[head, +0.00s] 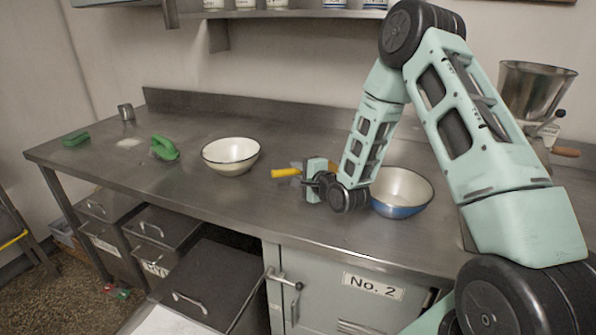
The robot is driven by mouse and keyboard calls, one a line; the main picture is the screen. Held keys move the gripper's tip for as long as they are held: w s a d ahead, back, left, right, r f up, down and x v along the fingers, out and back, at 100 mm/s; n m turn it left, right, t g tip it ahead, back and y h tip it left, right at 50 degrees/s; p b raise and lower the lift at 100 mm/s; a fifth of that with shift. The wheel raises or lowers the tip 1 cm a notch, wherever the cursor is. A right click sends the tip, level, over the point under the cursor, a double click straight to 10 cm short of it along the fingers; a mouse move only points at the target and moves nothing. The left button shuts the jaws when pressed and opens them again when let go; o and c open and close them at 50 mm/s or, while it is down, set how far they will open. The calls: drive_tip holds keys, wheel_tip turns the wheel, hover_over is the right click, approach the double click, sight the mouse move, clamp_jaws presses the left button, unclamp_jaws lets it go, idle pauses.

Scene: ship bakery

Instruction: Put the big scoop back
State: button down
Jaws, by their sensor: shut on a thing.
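My gripper (306,181) is low over the middle of the steel counter, between a cream bowl and a blue bowl. It is shut on a yellow-handled tool (285,173), whose handle points left. The rest of the tool is mostly hidden by my gripper, so I cannot tell for sure that it is the big scoop, nor whether it touches the counter. A green scoop-like thing (165,148) lies on the counter at the left, apart from my gripper.
The cream bowl (231,156) stands left of my gripper, the blue bowl (402,194) close on its right. A green block (75,139) and metal cup (126,112) are at the far left. A metal hopper (535,88) stands at right. The counter's (215,196) front left is clear.

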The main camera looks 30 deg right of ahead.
drive_tip(key=shift+f+b, duration=0.5)
drive_tip(key=shift+f, duration=0.05)
drive_tip(key=c, duration=1.2)
unclamp_jaws()
drive_tip(key=shift+c, duration=0.2)
drive_tip(key=s, duration=0.2)
drive_tip(key=s+r+b, duration=0.1)
drive_tip(key=s, duration=0.5)
drive_tip(key=shift+s+d+r+b, duration=0.2)
drive_tip(key=shift+d+b, duration=0.1)
drive_tip(key=shift+b, duration=0.1)
drive_tip(key=s+p, duration=0.1)
drive_tip(key=s+r+p, duration=0.1)
drive_tip(key=s+p, duration=0.1)
drive_tip(key=shift+s+d+r, duration=0.1)
drive_tip(key=shift+s+r, duration=0.1)
drive_tip(key=shift+s, duration=0.05)
drive_tip(key=p, duration=0.2)
drive_tip(key=shift+s+p, duration=0.25)
drive_tip(key=shift+p, duration=0.1)
drive_tip(key=s+p, duration=0.2)
drive_tip(key=p, duration=0.2)
drive_tip(key=shift+r, duration=0.2)
drive_tip(key=shift+s+d+p, duration=0.15)
drive_tip(key=shift+s+p, duration=1)
drive_tip(key=shift+s, duration=0.2)
